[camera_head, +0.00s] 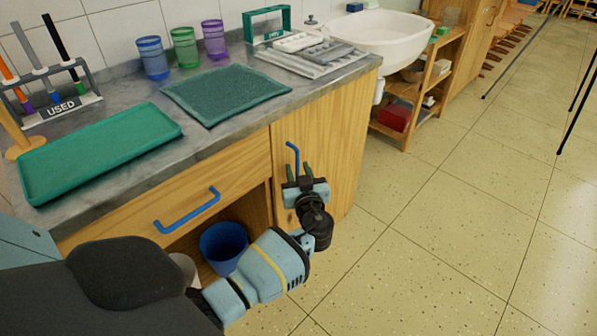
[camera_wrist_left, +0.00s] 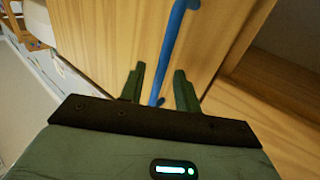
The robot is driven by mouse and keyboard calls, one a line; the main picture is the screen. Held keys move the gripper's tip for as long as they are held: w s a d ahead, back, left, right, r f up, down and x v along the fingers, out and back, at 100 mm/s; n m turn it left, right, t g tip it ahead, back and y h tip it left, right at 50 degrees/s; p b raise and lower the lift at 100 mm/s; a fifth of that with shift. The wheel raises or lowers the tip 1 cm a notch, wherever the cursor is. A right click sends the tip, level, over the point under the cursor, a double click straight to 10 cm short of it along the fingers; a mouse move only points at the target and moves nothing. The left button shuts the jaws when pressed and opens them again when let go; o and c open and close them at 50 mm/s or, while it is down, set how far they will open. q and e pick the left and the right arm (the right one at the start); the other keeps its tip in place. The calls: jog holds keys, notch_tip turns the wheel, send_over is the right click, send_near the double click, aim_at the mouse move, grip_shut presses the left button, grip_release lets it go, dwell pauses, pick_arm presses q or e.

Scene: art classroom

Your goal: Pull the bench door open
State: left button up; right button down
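The bench door (camera_head: 342,125) is a light wooden panel at the right end of the bench front. It looks shut. Its handle (camera_head: 293,152) is a blue upright bar near the door's left edge; the lower part is hidden behind my gripper. My left gripper (camera_head: 299,171) is at the handle's lower part, fingers pointing at the door. In the left wrist view the blue handle (camera_wrist_left: 171,45) runs down between the two dark green fingers of the gripper (camera_wrist_left: 159,72). The fingers are apart, with a gap on each side of the bar. My right gripper is out of view.
A drawer (camera_head: 247,166) with a blue handle (camera_head: 187,209) is left of the door, above an open niche with a blue bin (camera_head: 222,245). The bench top holds a green tray (camera_head: 95,150) and cups. Floor (camera_head: 420,230) before the door is clear.

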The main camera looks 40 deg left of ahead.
pick_arm(q)
jog(key=shift+c, duration=0.2)
grip_shut()
jog(key=shift+d, duration=0.15)
